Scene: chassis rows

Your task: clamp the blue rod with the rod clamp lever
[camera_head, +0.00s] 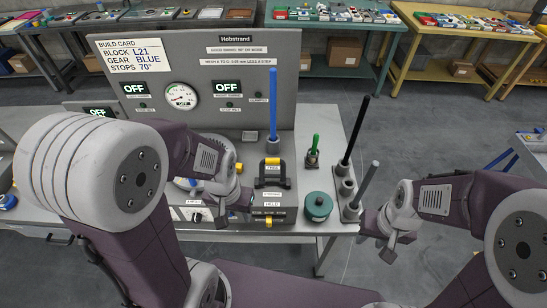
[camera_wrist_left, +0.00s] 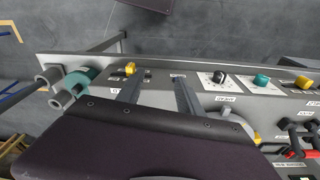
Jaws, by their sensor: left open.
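The blue rod (camera_head: 273,105) stands upright in a grey holder (camera_head: 272,146) on the bench, in the head view. In front of it is a black lever frame (camera_head: 272,178) with a yellow grip (camera_head: 272,161), by a label that seems to read FREE; a HELD label (camera_head: 272,204) lies nearer. My left gripper (camera_head: 243,205) is left of this frame, partly hidden by its own wrist. In the left wrist view the left gripper (camera_wrist_left: 157,90) is open and empty over the panel. My right gripper (camera_head: 375,240) looks open and empty, off the bench's right end.
A green round pot (camera_head: 318,206), a green-handled tool (camera_head: 314,150), a black rod (camera_head: 354,130) and a grey rod (camera_head: 364,185) stand right of the lever. A gauge panel (camera_head: 230,80) rises behind. The floor right of the bench is clear.

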